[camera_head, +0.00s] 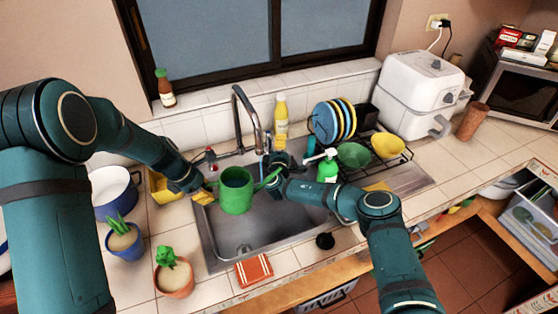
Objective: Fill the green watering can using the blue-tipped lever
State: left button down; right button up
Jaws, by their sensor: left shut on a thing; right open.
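The green watering can (237,198) is held upright over the sink (285,222), its spout pointing right. My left gripper (203,193) is shut on its left side, apparently at the handle; the exact grip is small. The curved metal faucet (242,100) rises behind the can, with its outlet end behind and slightly right of the can's opening. No water stream can be made out. The blue-tipped lever (263,168) is right of the faucet base, partly hidden by my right gripper (268,162). My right gripper is open beside it; I cannot tell whether they touch.
A red-tipped lever (210,154) stands left of the faucet. A yellow bottle (281,117), a green soap bottle (327,168) and a dish rack with plates (335,120) stand behind and right. Potted plants (174,274) and a white-blue pot (113,190) occupy the left counter.

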jog(key=s+a, duration=0.1)
jog(key=s, duration=0.8)
jog(key=shift+a, duration=0.4)
jog(key=shift+c, duration=0.4)
jog(key=shift+w+a+r, duration=0.1)
jog(key=shift+r, duration=0.05)
jog(key=w+a+r+n+g+y, duration=0.3)
jog(key=a+r+n+y, duration=0.15)
jog(key=n+y, duration=0.4)
jog(key=w+a+r+n+g+y, duration=0.35)
jog(key=a+n+y, duration=0.25)
jog(key=n, duration=0.5)
jog(key=s+d+r+n+g+h, duration=0.1)
jog(key=d+r+n+g+h, duration=0.15)
jog(key=d+g+h, duration=0.35)
jog(key=s+d+r+n+g+h, duration=0.1)
jog(key=d+r+n+h, duration=0.2)
jog(key=d, duration=0.5)
jog(key=shift+h, duration=0.35)
jog(key=x, duration=1.3)
jog(key=shift+s+d+f, duration=0.1)
jog(key=shift+f, duration=0.2)
